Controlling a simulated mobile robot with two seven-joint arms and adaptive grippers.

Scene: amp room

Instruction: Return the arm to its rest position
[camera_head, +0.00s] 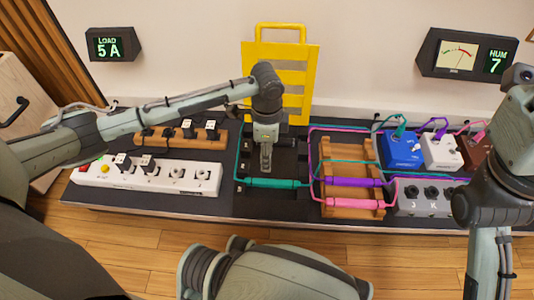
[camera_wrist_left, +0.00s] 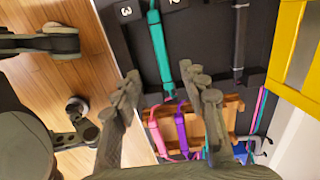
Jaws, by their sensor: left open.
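My left arm reaches in from the left in the head view, bent at a wrist above the black bench mat (camera_head: 235,195). My left gripper (camera_head: 266,165) points down over the mat, just behind the teal cylinder (camera_head: 272,183). In the left wrist view the gripper (camera_wrist_left: 163,88) has its fingers spread apart with nothing held between them. The teal cylinder and its cable (camera_wrist_left: 160,50) lie beyond the fingers. My right arm stands at the right edge of the head view; its fingers do not show.
White power strip (camera_head: 150,178) and wooden plug rack (camera_head: 183,139) lie at left. A yellow slotted rack (camera_head: 252,62) stands behind the gripper. A wooden cradle (camera_head: 345,155) holds purple and pink cylinders. Blue (camera_head: 401,150) and white (camera_head: 441,152) pedals stand at right.

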